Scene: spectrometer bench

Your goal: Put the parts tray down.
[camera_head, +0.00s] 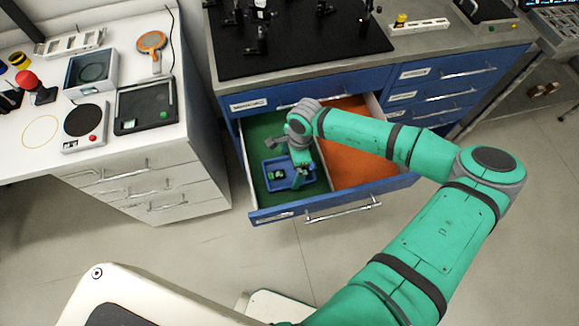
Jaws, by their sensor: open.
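The blue parts tray (284,187) lies in the left, green-lined half of an open drawer (270,214). A small green and white part sits in the tray. My gripper (300,181) points down at the right side of the tray. The gripper is open. My wrist hides part of the tray's right and back sides, and I cannot tell whether the fingers touch the tray.
The drawer's right half has a bare orange floor (360,172). The blue cabinet carries a black optical breadboard (300,45) with mounts. A white bench (130,145) at left holds instruments and a dark tray (147,106). The floor in front is clear.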

